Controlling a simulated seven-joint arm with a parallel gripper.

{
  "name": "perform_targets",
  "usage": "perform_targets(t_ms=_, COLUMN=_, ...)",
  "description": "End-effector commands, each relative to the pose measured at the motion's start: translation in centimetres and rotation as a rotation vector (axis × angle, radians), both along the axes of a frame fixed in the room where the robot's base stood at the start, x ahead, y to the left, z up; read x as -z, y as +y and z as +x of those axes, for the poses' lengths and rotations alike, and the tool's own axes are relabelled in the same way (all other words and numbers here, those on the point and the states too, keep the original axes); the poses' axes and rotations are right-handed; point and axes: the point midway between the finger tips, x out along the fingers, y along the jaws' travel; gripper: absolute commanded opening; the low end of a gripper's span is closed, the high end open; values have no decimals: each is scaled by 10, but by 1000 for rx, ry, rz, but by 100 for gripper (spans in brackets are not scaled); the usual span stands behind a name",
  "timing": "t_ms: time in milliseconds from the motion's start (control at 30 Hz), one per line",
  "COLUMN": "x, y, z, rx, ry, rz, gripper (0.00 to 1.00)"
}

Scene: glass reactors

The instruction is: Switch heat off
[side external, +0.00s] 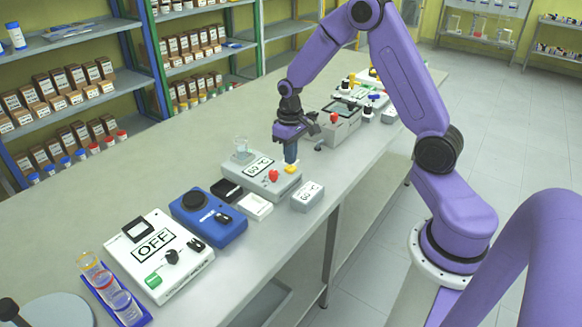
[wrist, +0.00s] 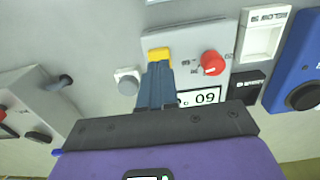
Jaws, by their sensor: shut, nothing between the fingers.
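The grey heater (side external: 243,160) stands on the bench with a display reading 60 °C (side external: 259,167), a red knob (side external: 273,176) and a yellow button (side external: 290,168). The fingers partly cover the heater's display (wrist: 206,96).
Black (side external: 226,190) and white (side external: 255,207) blocks, a blue device (side external: 207,219) and a white device reading OFF (side external: 158,254) stand to the left. A grey device (side external: 343,127) stands behind right.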

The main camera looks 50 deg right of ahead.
Motion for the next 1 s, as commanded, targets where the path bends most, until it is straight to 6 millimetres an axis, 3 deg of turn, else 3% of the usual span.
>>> perform_targets(t_ms=433, x=2, y=0, z=0, rx=0, ry=1, rz=0, gripper=0)
perform_targets(t_ms=1000, x=21, y=0, z=0, rx=0, ry=1, rz=0, gripper=0)
